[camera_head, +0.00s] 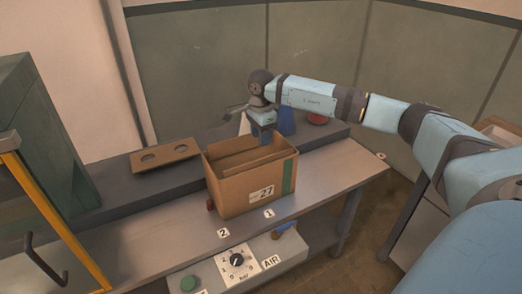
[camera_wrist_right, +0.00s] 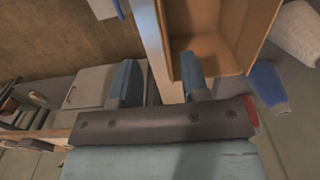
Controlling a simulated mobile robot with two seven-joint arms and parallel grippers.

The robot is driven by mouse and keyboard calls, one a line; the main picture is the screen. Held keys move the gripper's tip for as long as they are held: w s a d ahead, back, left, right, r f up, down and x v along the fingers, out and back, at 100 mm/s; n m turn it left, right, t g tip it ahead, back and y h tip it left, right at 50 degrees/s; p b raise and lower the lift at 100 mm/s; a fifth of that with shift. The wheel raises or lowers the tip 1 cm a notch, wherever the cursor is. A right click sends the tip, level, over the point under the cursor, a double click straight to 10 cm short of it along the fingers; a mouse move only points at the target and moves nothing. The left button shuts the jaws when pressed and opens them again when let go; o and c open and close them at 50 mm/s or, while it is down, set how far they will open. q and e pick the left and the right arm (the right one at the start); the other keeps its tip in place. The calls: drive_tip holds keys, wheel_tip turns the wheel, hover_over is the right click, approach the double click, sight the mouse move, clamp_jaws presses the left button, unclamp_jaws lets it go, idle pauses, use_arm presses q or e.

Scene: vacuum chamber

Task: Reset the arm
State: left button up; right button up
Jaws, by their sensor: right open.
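My right arm reaches in from the right of the head view. Its gripper (camera_head: 264,135) points down at the back edge of an open cardboard box (camera_head: 230,196) marked 27 with a green stripe. In the right wrist view my right gripper (camera_wrist_right: 160,82) is open, with its two blue fingers apart. My left gripper is not in view.
The box stands on a grey workbench (camera_head: 340,170). A brown two-hole board (camera_head: 165,156) lies to its left. A blue object (camera_head: 287,122) and a red one (camera_head: 318,118) are behind. A control panel (camera_head: 237,260) is in front; a yellow-framed cabinet door (camera_head: 50,225) stands left.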

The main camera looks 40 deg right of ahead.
drive_tip(key=shift+r, duration=0.95)
